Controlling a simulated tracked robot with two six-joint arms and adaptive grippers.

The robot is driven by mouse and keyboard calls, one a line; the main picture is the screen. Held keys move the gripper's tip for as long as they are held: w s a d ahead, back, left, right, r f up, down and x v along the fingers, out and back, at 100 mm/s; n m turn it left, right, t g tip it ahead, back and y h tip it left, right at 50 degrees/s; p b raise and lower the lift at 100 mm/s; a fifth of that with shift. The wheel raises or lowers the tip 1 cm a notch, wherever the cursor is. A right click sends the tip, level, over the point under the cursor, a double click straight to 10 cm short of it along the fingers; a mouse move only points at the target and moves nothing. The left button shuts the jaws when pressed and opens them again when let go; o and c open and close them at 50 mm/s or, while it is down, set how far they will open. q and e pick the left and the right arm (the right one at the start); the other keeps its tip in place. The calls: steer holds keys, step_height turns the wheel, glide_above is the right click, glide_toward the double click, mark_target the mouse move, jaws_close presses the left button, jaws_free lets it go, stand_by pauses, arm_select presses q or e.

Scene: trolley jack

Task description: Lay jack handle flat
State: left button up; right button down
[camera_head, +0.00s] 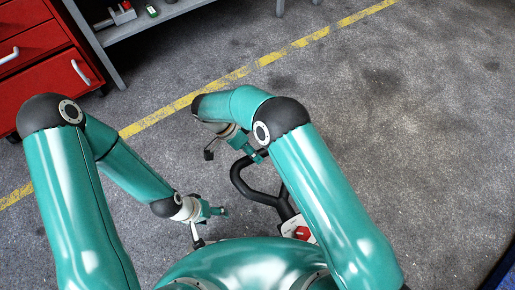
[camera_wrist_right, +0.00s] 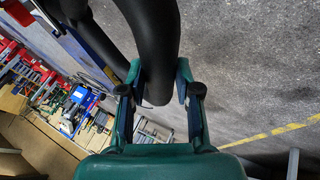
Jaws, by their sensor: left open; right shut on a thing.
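The jack's black handle (camera_head: 262,197) has a forked, looped grip and rises at a slant from the white and red jack body (camera_head: 299,232), which is mostly hidden by my right arm and my own body. My right gripper (camera_head: 257,156) is at the upper left end of the grip. In the right wrist view the fingers (camera_wrist_right: 159,82) stand on both sides of the black handle tube (camera_wrist_right: 155,42), shut on it. My left gripper (camera_head: 219,213) is open and empty, left of the handle and apart from it.
A red drawer cabinet (camera_head: 40,50) and a grey shelf unit (camera_head: 150,22) stand at the upper left. A yellow line (camera_head: 300,44) crosses the grey floor. The right wrist view shows cluttered shelving (camera_wrist_right: 75,105) at left.

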steer(key=shift+w+a+f, duration=0.1)
steer(key=shift+w+a, duration=0.3)
steer(key=shift+a, duration=0.05)
steer(key=c, duration=0.9)
jaws_free()
steer(key=shift+o, duration=0.5)
steer(key=shift+d, duration=0.2)
step_height(320, 180, up, 10)
